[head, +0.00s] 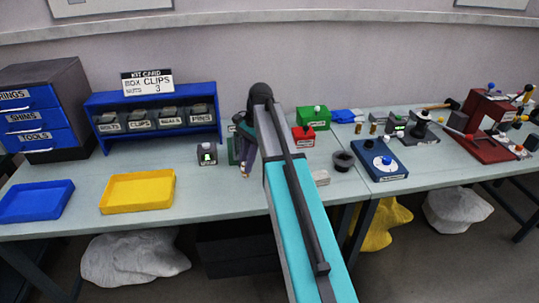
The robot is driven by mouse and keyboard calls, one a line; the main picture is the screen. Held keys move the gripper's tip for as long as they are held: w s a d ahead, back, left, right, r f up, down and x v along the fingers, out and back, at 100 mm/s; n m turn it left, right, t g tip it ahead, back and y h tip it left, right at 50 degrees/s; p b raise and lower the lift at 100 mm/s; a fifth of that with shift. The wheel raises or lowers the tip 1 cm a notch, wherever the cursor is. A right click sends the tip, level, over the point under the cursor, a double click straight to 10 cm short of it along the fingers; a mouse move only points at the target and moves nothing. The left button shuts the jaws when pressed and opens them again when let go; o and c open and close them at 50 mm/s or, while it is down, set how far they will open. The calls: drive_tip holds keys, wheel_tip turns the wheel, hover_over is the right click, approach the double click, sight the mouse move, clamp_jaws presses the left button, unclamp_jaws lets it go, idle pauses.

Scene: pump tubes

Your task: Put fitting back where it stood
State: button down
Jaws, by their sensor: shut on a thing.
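My gripper (245,165) points down over the left table, left of my teal arm link, which hides part of it. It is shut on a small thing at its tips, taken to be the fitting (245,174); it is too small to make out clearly. I cannot tell whether it touches the table.
A small dark device with a green light (207,154) stands just left of the gripper. A yellow tray (137,205) and a blue tray (36,215) lie at left. A blue bin rack (154,98) stands behind. A red box (303,136) and dark cup (344,161) are right.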

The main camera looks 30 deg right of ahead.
drive_tip(key=s+a+n+g, duration=0.1)
drive_tip(key=a+n, duration=0.4)
drive_tip(key=a, duration=0.8)
drive_tip(key=shift+s+a+f+g+h+b, duration=0.3)
drive_tip(key=shift+s+f+h, duration=0.1)
drive_tip(key=shift+s, duration=0.4)
